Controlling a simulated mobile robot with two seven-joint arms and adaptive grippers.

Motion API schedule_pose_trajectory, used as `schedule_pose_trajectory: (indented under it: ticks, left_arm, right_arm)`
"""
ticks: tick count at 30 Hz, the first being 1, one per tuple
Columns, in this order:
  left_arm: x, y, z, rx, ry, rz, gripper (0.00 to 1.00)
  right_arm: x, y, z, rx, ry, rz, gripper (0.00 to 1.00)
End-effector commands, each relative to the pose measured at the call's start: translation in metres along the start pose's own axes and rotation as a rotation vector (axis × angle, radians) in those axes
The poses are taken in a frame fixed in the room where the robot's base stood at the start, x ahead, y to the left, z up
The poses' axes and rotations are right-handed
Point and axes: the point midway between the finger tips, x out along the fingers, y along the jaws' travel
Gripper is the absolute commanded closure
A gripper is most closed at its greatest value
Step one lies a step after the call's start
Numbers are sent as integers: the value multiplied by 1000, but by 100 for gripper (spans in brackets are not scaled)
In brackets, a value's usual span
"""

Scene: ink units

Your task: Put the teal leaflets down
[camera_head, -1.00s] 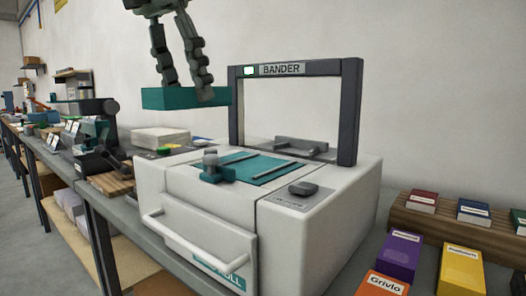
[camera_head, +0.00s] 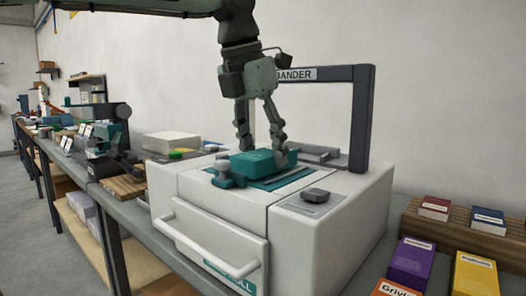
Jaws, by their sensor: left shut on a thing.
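The teal leaflets (camera_head: 258,163) form a block on or just above the teal bed (camera_head: 293,178) of the white banding machine (camera_head: 215,205), beside the grey and teal knob (camera_head: 222,172). I cannot tell whether they touch the bed. My left gripper (camera_head: 262,148) comes from above and is shut on the leaflets, a finger on either side. The machine's dark arch (camera_head: 363,120), labelled BANDER, stands behind and to the right, and my gripper hides part of it. My right gripper is not in view.
A dark button panel (camera_head: 315,197) is on the machine's front right. Purple (camera_head: 411,262) and yellow (camera_head: 474,276) boxes stand at the right, before a wooden rack (camera_head: 470,240). A white stack (camera_head: 172,142) and a dark bench device (camera_head: 112,150) stand at the left.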

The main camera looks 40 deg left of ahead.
Motion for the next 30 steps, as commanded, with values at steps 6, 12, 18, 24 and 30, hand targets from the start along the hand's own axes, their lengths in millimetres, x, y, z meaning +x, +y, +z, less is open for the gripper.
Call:
schedule_pose_trajectory:
  ticks: [6,12,18,24,30]
  left_arm:
    - [3,0,0,0,-3,1,82]
    - [6,0,-2,1,-3,1,82]
    - [6,0,-2,1,-2,1,31]
    - [6,0,-2,0,-2,1,28]
    - [1,0,0,0,-2,1,28]
  right_arm:
    - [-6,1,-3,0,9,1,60]
    - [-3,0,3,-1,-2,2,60]
    - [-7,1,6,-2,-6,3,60]
    - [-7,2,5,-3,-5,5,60]
    - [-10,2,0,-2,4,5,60]
